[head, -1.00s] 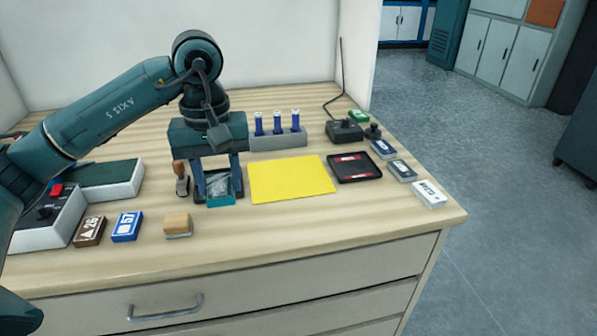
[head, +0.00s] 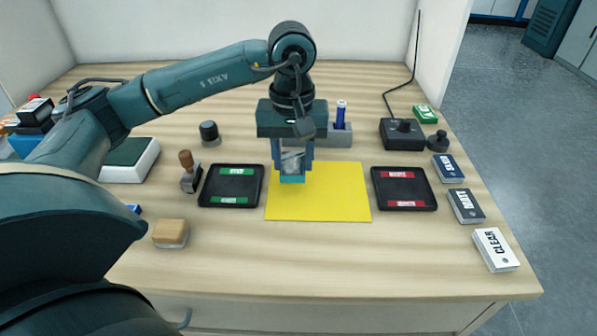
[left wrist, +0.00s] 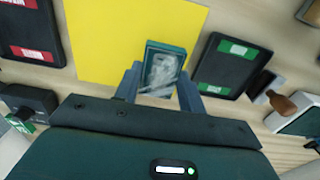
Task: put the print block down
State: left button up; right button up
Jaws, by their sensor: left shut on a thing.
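My left gripper (head: 292,163) is shut on the print block (head: 292,178), a small teal block with a grey picture on its face. The block is over the back left part of the yellow sheet (head: 335,195). I cannot tell if its underside touches the sheet. In the left wrist view the print block (left wrist: 160,68) sits between the two fingers (left wrist: 158,88), with the yellow sheet (left wrist: 110,40) beside and behind it. My right gripper is not in view.
A black tray with green labels (head: 231,187) lies left of the sheet, and one with red labels (head: 404,190) lies right. A wooden-handled stamp (head: 189,172) stands at the left. A marker holder (head: 340,133) stands behind the gripper. Label boxes (head: 466,206) line the right edge.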

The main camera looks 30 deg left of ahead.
aim_at(293, 163)
pick_arm(q)
jog(key=shift+f, duration=2.15)
jog(key=shift+f, duration=0.1)
jog(key=o, duration=1)
jog(key=shift+c, duration=0.2)
notch_tip(293, 163, up, 12)
jog(key=shift+r, duration=0.15)
